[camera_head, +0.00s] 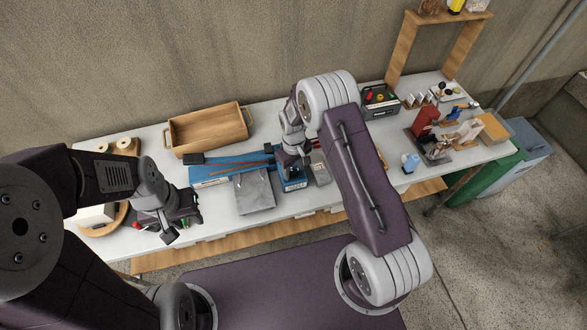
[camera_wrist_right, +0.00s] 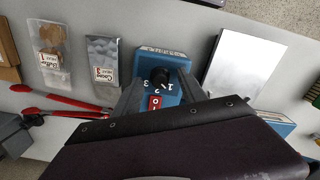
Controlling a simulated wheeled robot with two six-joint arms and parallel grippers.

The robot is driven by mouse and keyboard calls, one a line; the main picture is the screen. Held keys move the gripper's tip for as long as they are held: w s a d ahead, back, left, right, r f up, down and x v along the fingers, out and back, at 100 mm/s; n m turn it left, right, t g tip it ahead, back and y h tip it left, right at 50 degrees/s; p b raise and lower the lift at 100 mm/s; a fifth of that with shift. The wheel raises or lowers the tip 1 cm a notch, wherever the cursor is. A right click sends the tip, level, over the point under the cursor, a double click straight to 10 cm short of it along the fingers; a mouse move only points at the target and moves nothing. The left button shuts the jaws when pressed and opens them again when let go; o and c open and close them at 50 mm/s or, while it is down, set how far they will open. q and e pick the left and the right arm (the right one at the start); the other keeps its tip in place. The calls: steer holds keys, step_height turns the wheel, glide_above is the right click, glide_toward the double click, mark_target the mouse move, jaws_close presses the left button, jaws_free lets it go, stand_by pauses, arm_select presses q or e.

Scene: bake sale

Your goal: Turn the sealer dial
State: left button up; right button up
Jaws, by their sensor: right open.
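The sealer (camera_head: 212,172) is a long blue device on the white table. Its blue end box (camera_wrist_right: 165,62) fills the middle of the right wrist view. The black dial (camera_wrist_right: 160,77) is on that box, with white numerals beside it and a red switch below. My right gripper (camera_head: 291,176) is over this end; its open fingers (camera_wrist_right: 158,95) lie either side of the dial. I cannot tell whether they touch it. In the head view the dial is mostly hidden by the gripper. My left gripper (camera_head: 182,230) hangs at the table's front left, away from the sealer; its opening is unclear.
A silver pouch (camera_head: 254,190) lies by the sealer and shows as a pale sheet (camera_wrist_right: 245,68). Labelled bags (camera_wrist_right: 103,60) and red tongs (camera_wrist_right: 62,100) lie on the other side. A wooden tray (camera_head: 207,131) stands behind; a cash box (camera_head: 380,101) is further right.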

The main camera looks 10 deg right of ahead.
step_height(320, 180, up, 9)
steer(key=b, duration=0.1)
stand_by(0.5)
step_height(320, 180, up, 8)
steer(key=m+t, duration=0.1)
glide_above(294, 171)
steer(key=s+d, duration=0.3)
steer(key=s, duration=0.1)
steer(key=s+d+f+m, duration=0.1)
steer(key=s+m, duration=0.3)
steer(key=s, duration=1)
steer(key=shift+d+f+b, duration=0.25)
steer(key=shift+f+b, duration=0.15)
steer(key=shift+f, duration=0.2)
steer(key=shift+s+r, duration=0.1)
steer(key=shift+s, duration=0.15)
